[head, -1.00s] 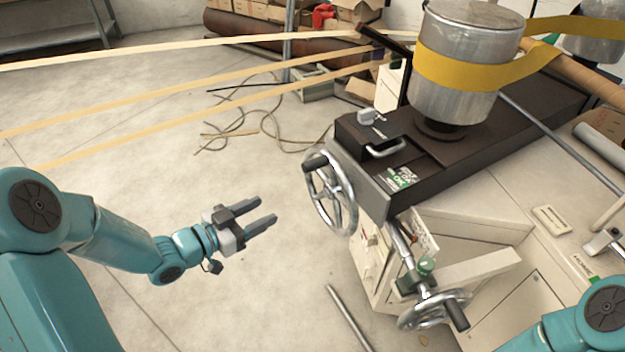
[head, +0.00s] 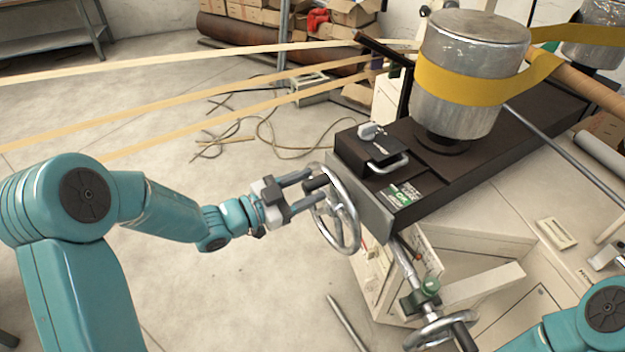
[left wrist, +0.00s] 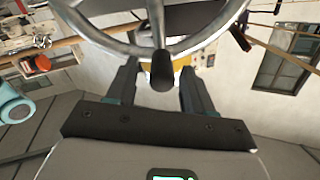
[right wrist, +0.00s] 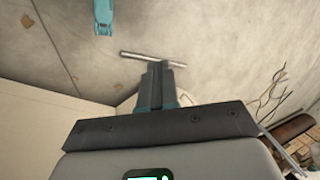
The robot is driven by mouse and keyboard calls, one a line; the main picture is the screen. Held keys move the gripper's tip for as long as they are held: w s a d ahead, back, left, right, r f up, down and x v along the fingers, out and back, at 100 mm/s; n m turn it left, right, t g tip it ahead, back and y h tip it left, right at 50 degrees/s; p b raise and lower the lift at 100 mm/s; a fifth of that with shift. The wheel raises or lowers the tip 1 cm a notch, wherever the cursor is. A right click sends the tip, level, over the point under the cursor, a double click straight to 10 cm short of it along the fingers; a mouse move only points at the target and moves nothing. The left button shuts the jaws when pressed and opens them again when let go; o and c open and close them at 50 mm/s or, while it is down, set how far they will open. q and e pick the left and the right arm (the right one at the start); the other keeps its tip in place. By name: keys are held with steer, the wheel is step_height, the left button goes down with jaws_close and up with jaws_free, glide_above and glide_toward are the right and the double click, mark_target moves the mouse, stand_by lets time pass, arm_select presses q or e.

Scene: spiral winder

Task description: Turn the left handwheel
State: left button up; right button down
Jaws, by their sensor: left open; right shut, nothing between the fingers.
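The left handwheel (head: 345,222) is a silver spoked wheel on the near left end of the dark machine body, with a black handle knob (head: 316,184) sticking out toward me. My left gripper (head: 306,190) is open at the wheel's left side, with its fingers on either side of the knob. In the left wrist view the knob (left wrist: 162,72) stands between the two open fingers, with a gap on each side, below the wheel rim (left wrist: 135,48). My right gripper (right wrist: 157,72) is shut and empty in the right wrist view; its fingers are outside the head view.
A second handwheel (head: 440,332) with a black handle is at the lower right. A metal drum (head: 472,75) with a yellow band stands on the machine (head: 440,185). Pale bands (head: 200,95) stretch across the left. Cables (head: 265,135) and a metal rod (head: 347,322) lie on the floor.

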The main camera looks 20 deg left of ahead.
arm_select(q)
steer(key=shift+x, duration=0.9)
jaws_close()
